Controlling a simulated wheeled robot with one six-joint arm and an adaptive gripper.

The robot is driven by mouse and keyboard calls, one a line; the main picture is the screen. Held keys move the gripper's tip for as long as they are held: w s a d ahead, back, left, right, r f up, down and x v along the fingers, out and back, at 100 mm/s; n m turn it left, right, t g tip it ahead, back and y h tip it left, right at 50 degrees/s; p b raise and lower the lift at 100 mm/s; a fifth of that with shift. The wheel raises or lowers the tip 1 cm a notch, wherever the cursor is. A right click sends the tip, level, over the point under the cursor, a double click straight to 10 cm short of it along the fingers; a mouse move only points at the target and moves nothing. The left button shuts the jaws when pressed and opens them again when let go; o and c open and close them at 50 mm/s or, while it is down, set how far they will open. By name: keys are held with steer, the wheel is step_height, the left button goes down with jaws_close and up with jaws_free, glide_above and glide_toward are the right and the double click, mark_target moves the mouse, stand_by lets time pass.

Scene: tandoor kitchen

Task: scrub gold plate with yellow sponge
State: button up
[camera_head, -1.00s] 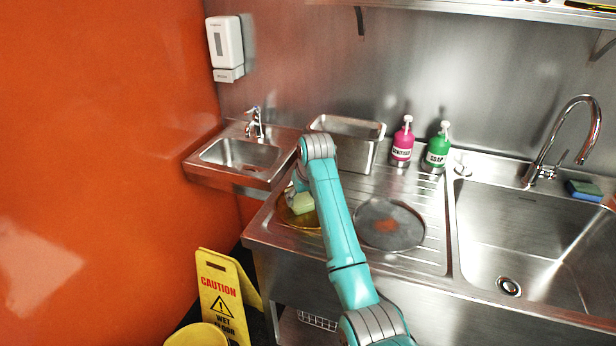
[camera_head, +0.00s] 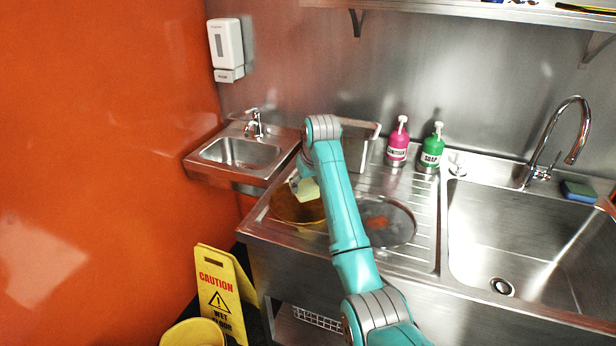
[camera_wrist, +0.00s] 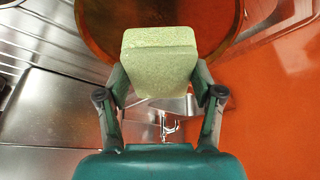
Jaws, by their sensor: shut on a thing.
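My gripper (camera_wrist: 160,85) is shut on the pale yellow sponge (camera_wrist: 160,60), with one finger on each side of it. In the head view the sponge (camera_head: 309,189) shows beside my arm, over the far part of the gold plate. The round gold plate (camera_head: 290,211) lies on the drainboard at the left, partly hidden by my arm. In the wrist view the plate (camera_wrist: 98,22) shows as a brown-gold disc behind the sponge. I cannot tell whether the sponge touches the plate.
A grey plate with a reddish stain (camera_head: 400,228) lies right of my arm. A steel container (camera_head: 357,150), a pink bottle (camera_head: 397,146) and a green bottle (camera_head: 432,152) stand behind. The large sink (camera_head: 520,240) is right; a blue-green sponge (camera_head: 578,191) lies on its edge.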

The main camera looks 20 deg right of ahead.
mark_target(304, 183)
steer(key=shift+r, duration=1.55)
